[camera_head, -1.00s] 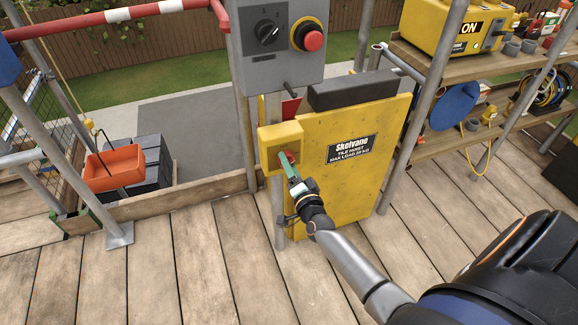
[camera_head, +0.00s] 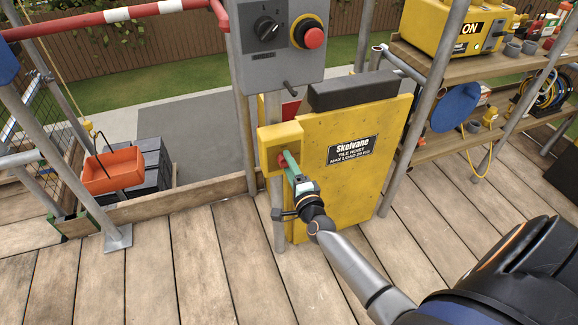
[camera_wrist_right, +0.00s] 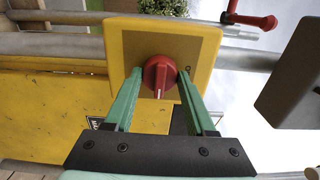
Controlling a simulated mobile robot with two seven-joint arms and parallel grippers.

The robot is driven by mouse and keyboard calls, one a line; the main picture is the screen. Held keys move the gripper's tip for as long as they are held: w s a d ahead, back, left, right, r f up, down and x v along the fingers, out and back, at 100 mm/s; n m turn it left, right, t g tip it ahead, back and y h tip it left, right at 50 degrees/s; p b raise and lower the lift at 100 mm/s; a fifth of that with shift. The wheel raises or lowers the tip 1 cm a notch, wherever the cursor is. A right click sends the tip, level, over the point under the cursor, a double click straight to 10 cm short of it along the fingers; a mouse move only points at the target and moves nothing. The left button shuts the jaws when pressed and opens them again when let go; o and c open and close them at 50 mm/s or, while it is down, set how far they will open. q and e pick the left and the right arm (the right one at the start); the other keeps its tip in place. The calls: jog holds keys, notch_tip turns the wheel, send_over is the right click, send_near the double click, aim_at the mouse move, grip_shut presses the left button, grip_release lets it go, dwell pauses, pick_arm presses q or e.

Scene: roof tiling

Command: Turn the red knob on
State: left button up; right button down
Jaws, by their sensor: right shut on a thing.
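The red knob (camera_wrist_right: 160,76) is on the yellow switch box (camera_wrist_right: 205,38) and shows clearly in the right wrist view. Its white pointer line points down in that picture, and a small mark sits right of it. My right gripper (camera_wrist_right: 160,72) has its green fingers on both sides of the knob and is shut on it. In the head view the right gripper (camera_head: 287,158) reaches the yellow box (camera_head: 275,138) on the yellow hoist panel (camera_head: 350,185); its fingers mostly hide the knob (camera_head: 282,161). My left gripper is not in view.
A grey control box (camera_head: 275,65) with a black rotary switch (camera_head: 268,29) and a red button (camera_head: 314,38) is just above. Scaffold poles stand close by. Shelves (camera_head: 470,70) with tools are at the right. An orange bucket (camera_head: 113,172) is at the left.

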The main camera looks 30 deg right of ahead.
dwell(0.3)
jog(key=shift+c, duration=1.1)
grip_release()
jog(key=shift+s, duration=0.1)
jog(key=p+v, duration=0.1)
jog(key=v, duration=1.1)
jog(key=shift+s, duration=0.25)
jog(key=shift+a+f, duration=0.1)
jog(key=shift+a, duration=0.05)
